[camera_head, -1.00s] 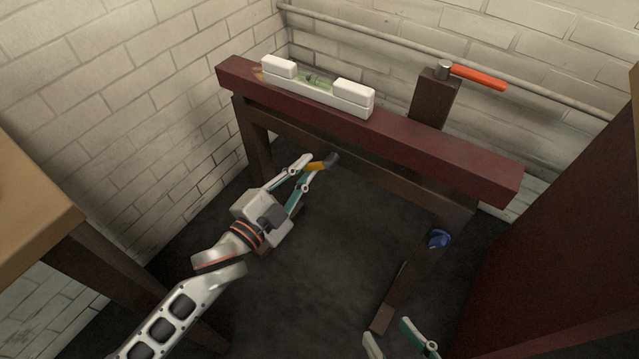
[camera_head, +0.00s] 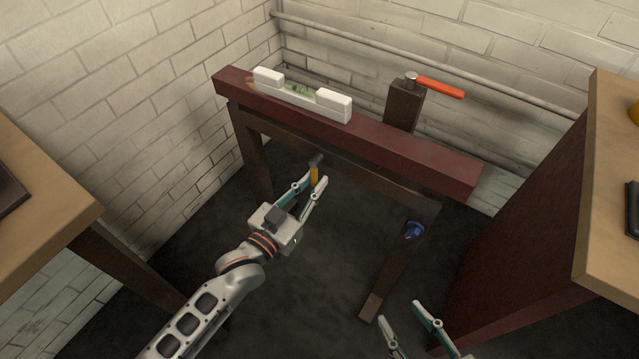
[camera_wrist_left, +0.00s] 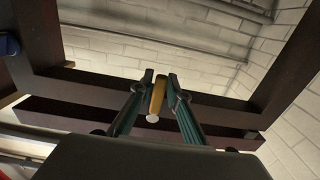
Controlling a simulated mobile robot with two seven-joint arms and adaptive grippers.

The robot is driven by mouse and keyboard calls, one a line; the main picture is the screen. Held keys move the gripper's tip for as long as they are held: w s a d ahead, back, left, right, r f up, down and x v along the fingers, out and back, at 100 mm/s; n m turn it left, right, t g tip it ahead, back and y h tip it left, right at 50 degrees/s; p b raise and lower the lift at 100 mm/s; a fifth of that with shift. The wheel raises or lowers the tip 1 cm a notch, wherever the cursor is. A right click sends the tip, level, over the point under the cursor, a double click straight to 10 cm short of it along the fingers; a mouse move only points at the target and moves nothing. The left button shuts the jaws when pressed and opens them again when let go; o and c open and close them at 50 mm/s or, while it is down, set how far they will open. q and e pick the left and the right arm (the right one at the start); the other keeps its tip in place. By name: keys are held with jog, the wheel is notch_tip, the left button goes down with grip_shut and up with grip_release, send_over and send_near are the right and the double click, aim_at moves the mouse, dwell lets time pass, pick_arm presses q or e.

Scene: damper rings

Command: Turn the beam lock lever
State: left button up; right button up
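A lever with a yellow handle (camera_head: 314,177) hangs from a grey pivot (camera_head: 317,160) below the dark red beam (camera_head: 410,150). The handle points down in the head view. My left gripper (camera_head: 310,184) has its fingers on both sides of it, and in the left wrist view the handle (camera_wrist_left: 157,95) sits closely between the fingertips (camera_wrist_left: 160,78), which appear shut on it. My right gripper (camera_head: 402,316) is open and empty at the bottom of the head view. A red-orange lever (camera_head: 440,88) tops a brown post (camera_head: 403,105) behind the beam.
A white level-like block (camera_head: 320,105) with a green middle rests on the beam. A blue knob (camera_head: 414,230) is on a low dark brown piece (camera_head: 385,285). Wooden tables stand at left (camera_head: 50,215) and right (camera_head: 605,190). Brick walls close the back and left.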

pick_arm(q)
jog(key=shift+o, duration=0.7)
jog(key=shift+f, duration=0.2)
jog(key=shift+s+a+r, duration=0.1)
jog(key=shift+s+a, duration=0.05)
jog(key=shift+a, duration=0.1)
jog(key=shift+s+a+p, duration=0.35)
jog(key=shift+s+a, duration=0.05)
jog(key=shift+s, duration=0.2)
pick_arm(e)
jog(key=shift+w+a+r, duration=0.1)
jog(key=shift+w+r, duration=0.15)
jog(key=shift+r, duration=0.2)
jog(key=shift+w+a+r, duration=0.1)
jog(key=shift+w+r, duration=0.15)
jog(key=shift+r, duration=0.2)
